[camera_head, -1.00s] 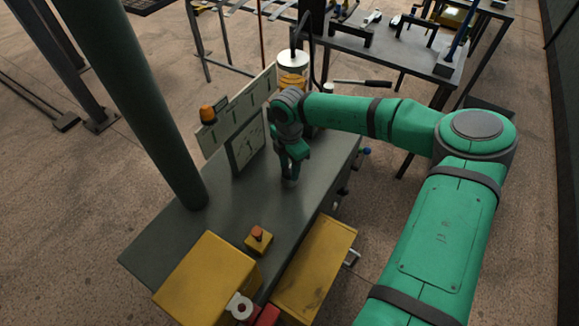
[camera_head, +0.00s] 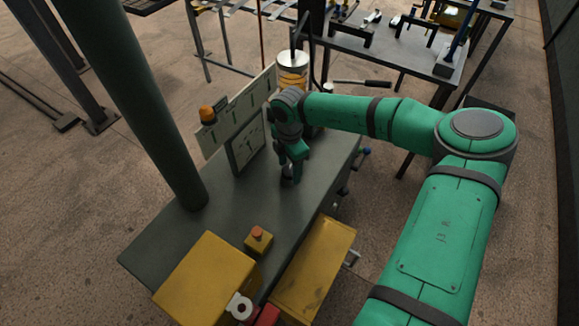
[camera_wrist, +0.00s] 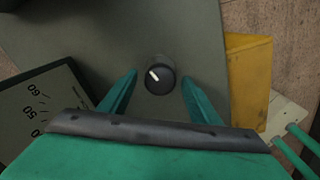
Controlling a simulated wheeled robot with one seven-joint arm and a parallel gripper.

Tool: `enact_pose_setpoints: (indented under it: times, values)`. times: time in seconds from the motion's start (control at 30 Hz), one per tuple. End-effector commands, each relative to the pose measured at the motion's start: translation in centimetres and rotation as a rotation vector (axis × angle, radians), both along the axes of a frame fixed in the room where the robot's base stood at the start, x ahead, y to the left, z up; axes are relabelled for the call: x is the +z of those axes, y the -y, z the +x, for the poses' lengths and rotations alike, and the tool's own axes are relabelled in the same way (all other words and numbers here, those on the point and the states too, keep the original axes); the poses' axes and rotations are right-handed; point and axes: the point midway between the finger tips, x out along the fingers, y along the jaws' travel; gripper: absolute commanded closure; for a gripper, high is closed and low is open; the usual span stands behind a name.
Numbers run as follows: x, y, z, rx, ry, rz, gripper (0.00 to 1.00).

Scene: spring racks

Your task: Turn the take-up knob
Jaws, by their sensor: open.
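The take-up knob (camera_wrist: 159,76) is a round black knob with a white pointer line, on the grey bench top. In the wrist view its pointer aims toward the upper left. My gripper (camera_wrist: 160,90) is open, with one green finger on each side of the knob and a gap to both. In the head view my gripper (camera_head: 289,176) hangs down over the bench (camera_head: 225,205), and the knob is mostly hidden beneath it. I cannot tell how far the fingertips reach down beside the knob.
A gauge with numbers (camera_wrist: 40,105) stands left of the gripper, by an upright panel (camera_head: 240,108) with an orange beacon (camera_head: 207,114). A yellow box with an orange button (camera_head: 258,240), a larger yellow box (camera_head: 208,276) and a yellow tray (camera_head: 315,268) are nearer. Bare bench lies between.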

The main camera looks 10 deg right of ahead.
Motion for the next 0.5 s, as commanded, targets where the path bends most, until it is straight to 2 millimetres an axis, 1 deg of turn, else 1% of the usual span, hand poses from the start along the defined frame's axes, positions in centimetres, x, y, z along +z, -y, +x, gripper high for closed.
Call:
enact_pose_setpoints:
  times: [0.13, 0.23, 0.5]
  values:
    - [0.4, 0.0, 0.0, 0.000, 0.000, 0.000, 0.43]
    - [1.5, 0.1, 0.0, 0.000, 0.002, -0.002, 0.43]
    - [6.5, 0.1, 0.0, 0.000, 0.003, -0.002, 0.43]
